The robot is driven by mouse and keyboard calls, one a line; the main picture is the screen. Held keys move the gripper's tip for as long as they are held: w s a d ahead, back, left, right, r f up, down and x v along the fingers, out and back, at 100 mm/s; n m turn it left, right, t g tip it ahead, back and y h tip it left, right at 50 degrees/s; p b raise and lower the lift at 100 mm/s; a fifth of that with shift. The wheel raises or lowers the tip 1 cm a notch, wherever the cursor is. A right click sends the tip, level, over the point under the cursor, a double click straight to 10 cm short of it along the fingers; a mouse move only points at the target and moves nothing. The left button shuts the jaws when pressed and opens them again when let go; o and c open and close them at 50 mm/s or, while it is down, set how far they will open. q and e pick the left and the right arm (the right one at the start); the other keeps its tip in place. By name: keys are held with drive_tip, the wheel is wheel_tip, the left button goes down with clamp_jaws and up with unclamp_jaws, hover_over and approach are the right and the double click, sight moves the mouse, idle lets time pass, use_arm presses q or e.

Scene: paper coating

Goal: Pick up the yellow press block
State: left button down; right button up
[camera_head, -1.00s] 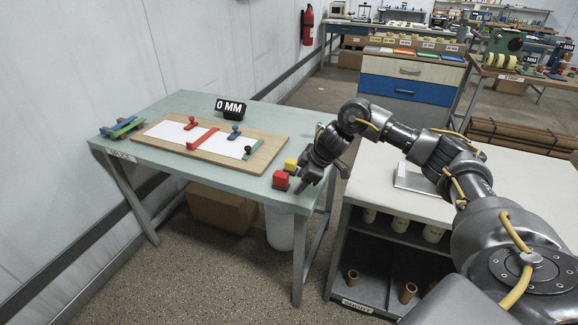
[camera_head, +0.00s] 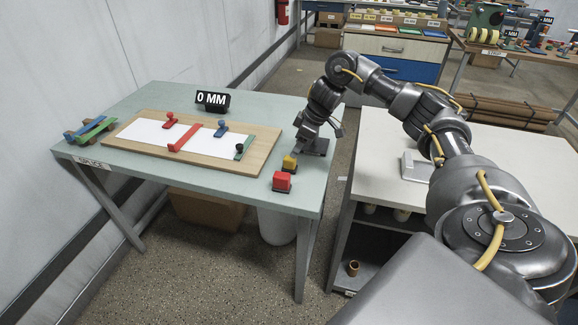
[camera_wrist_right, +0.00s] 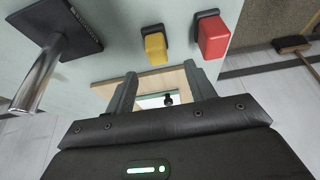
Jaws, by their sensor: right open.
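The yellow press block (camera_head: 289,162), with a dark base, sits on the green table near its right edge, just behind the red block (camera_head: 282,181). My right gripper (camera_head: 312,143) is over the table's right edge, behind and slightly right of the yellow block and apart from it. In the right wrist view, the yellow block (camera_wrist_right: 155,46) lies beyond the open, empty fingers (camera_wrist_right: 163,80), roughly in line with the gap between them. The red block (camera_wrist_right: 212,38) is to its right there. My left gripper is not in view.
A wooden board (camera_head: 255,160) with white paper, a red bar and small clamps lies left of the blocks. A 0 MM sign (camera_head: 212,100) stands behind it. A dark plate with a metal rod (camera_wrist_right: 40,72) is close left in the wrist view. A white-topped bench (camera_head: 385,145) stands right.

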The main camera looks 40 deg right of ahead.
sight(290, 164)
drive_tip(key=shift+x, duration=0.9)
drive_tip(key=shift+w+f, duration=0.2)
drive_tip(key=shift+f, duration=0.05)
drive_tip(key=shift+a+f, duration=0.1)
drive_tip(key=shift+f, duration=0.15)
drive_tip(key=x, duration=0.4)
drive_tip(key=shift+w+f+p, duration=0.25)
drive_tip(key=shift+f+p, duration=0.05)
drive_tip(key=shift+f, duration=0.05)
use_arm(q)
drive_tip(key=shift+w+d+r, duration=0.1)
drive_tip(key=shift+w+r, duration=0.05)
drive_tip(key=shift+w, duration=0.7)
use_arm(e)
drive_tip(key=c, duration=1.1)
